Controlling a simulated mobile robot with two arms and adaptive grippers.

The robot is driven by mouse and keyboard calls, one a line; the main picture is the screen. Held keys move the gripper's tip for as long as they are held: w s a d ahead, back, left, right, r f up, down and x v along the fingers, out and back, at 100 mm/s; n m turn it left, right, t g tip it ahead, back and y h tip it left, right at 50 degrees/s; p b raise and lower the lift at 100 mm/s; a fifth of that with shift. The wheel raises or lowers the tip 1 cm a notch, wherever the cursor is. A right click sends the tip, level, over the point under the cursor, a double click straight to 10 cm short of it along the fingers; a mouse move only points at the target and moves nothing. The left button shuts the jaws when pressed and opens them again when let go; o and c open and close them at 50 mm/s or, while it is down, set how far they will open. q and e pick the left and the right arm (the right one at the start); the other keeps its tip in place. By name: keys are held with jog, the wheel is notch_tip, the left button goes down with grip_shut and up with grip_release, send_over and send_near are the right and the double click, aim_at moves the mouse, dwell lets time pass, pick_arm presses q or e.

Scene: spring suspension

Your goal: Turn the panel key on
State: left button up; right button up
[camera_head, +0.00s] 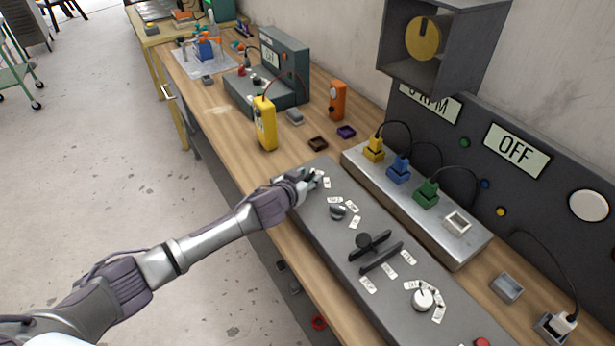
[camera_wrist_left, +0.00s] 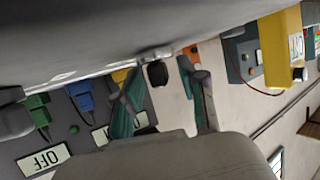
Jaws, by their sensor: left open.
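My left gripper (camera_head: 312,181) is over the far end of the grey control panel (camera_head: 315,215), beside small white labels (camera_head: 327,183). In the left wrist view its two teal fingers (camera_wrist_left: 165,90) are apart, with no object seen clamped between them. A small dark rounded piece (camera_wrist_left: 158,74) shows in the gap between the fingers, close to the panel face. It may be the panel key, but I cannot tell for sure, nor whether the fingers touch it. In the head view the gripper hides this spot. My right gripper is not in view.
A yellow meter (camera_head: 264,123) stands beyond the gripper.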

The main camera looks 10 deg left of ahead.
pick_arm(q)
jog(key=c, duration=0.7)
grip_shut()
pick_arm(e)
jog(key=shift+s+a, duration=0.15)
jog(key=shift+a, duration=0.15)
